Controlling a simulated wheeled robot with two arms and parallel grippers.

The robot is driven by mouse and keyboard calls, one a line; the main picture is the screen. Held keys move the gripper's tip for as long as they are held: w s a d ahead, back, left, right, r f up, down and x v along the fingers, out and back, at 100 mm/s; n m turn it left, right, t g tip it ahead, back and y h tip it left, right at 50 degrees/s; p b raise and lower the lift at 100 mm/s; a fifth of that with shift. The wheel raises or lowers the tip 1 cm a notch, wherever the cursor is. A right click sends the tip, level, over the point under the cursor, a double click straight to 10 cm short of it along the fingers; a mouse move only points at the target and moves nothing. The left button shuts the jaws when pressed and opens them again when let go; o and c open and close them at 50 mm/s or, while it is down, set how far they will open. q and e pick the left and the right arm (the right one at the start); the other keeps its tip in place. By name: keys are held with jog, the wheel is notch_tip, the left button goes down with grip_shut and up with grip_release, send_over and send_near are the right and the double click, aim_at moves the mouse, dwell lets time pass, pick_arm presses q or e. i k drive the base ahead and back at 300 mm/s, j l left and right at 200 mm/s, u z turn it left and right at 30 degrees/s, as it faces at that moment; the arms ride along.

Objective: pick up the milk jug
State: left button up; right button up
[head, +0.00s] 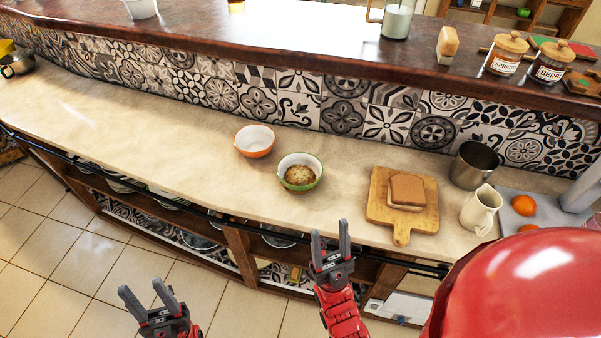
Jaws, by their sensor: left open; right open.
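The cream milk jug (481,209) stands upright on the counter at the right, with its handle on the lower right side. My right gripper (330,237) is open and empty, near the counter's front edge, well to the left of the jug. My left gripper (148,291) is open and empty over the tiled floor, farther left and away from the counter.
A wooden board (424,220) with bread (406,190) lies left of the jug. A metal pot (473,165) stands behind it. Oranges (523,205) lie to its right. A green bowl (300,172) and an orange bowl (255,141) stand mid-counter. The counter's left (120,125) is clear.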

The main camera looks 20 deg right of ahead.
aim_at(478, 212)
jog(key=z, duration=1.9)
